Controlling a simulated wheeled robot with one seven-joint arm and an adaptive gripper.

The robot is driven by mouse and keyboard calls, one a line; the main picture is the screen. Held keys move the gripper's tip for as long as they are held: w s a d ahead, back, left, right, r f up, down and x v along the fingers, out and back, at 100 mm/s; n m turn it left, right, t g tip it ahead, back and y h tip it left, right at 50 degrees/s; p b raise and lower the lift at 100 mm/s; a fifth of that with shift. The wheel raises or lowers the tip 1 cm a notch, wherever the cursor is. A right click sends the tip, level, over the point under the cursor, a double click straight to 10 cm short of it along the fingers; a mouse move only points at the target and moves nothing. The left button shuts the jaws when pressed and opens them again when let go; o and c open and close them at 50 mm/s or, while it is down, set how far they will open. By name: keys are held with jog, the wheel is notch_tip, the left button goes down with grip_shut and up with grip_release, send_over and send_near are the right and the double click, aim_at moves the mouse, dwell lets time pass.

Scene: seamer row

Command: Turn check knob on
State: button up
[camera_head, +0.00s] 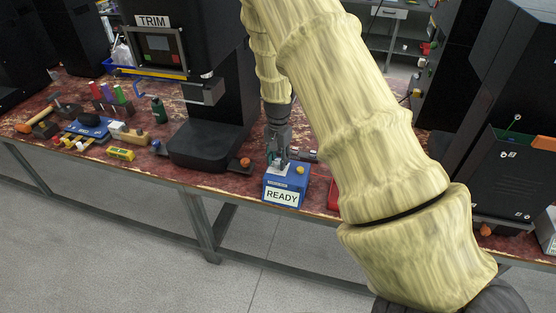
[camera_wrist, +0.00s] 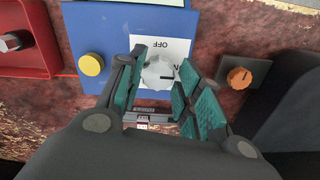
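The check knob (camera_wrist: 157,75) is a light grey round knob on top of a blue box (camera_head: 286,183) with a READY sign on its front. In the wrist view a white plate under the knob reads OFF, and a dark mark on the knob points right. My gripper (camera_wrist: 162,60) is above the box with its teal-padded fingers on either side of the knob. The fingers are apart; whether the pads touch the knob is not clear. In the head view my gripper (camera_head: 279,160) reaches down to the box and mostly hides the knob.
A yellow button (camera_wrist: 91,64) sits on the same box. An orange knob on a dark base (camera_wrist: 239,78) lies to the right in the wrist view, with a red box (camera_wrist: 27,50) to the left. The black TRIM machine (camera_head: 200,120) stands left of the box in the head view.

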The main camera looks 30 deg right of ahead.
aim_at(278, 160)
notch_tip(278, 160, up, 12)
jog(key=shift+s, duration=0.15)
dwell(0.3)
